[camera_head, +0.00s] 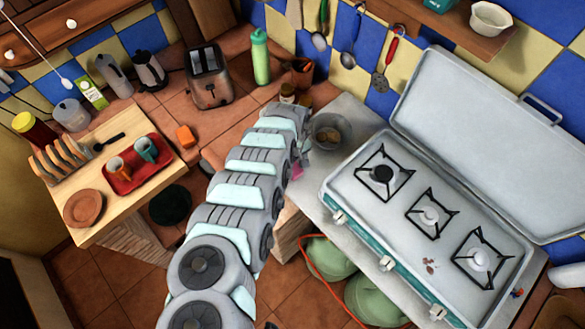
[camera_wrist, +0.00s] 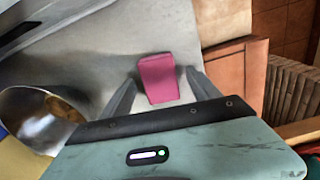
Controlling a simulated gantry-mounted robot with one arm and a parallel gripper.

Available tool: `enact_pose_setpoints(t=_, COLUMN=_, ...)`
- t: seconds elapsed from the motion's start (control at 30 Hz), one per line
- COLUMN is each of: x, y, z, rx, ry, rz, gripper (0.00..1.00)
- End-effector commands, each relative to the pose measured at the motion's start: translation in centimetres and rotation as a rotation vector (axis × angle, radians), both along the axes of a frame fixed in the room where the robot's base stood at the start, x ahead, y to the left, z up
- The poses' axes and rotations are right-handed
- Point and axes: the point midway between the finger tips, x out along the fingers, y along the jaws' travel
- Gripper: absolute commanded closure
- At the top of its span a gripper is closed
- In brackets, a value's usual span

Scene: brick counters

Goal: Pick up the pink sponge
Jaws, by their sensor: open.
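The pink sponge (camera_wrist: 158,78) is a small block on the grey counter top (camera_wrist: 105,58) in the wrist view. My gripper (camera_wrist: 161,84) is open, with one finger on each side of the sponge in that view. Bare gaps show between the sponge and both fingers. I cannot tell how far above the counter the fingertips are. In the head view, only a small bit of pink (camera_head: 297,169) shows beside the end of my arm, which hides most of my gripper.
A shiny metal bowl (camera_head: 328,133) with brown contents stands close to my gripper; it also shows in the wrist view (camera_wrist: 38,118). A white gas stove (camera_head: 340,190) with a raised lid is to the right. An orange block (camera_head: 185,136) lies on the tiled counter at left.

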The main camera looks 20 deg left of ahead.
Motion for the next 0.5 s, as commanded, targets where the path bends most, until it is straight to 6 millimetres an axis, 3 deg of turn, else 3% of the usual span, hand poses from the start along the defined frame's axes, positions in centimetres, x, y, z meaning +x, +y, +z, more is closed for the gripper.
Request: enact_pose_setpoints(t=0.5, x=-0.04, y=-0.02, z=-0.02, rx=-0.001, ry=0.000, rz=0.001, gripper=0.69)
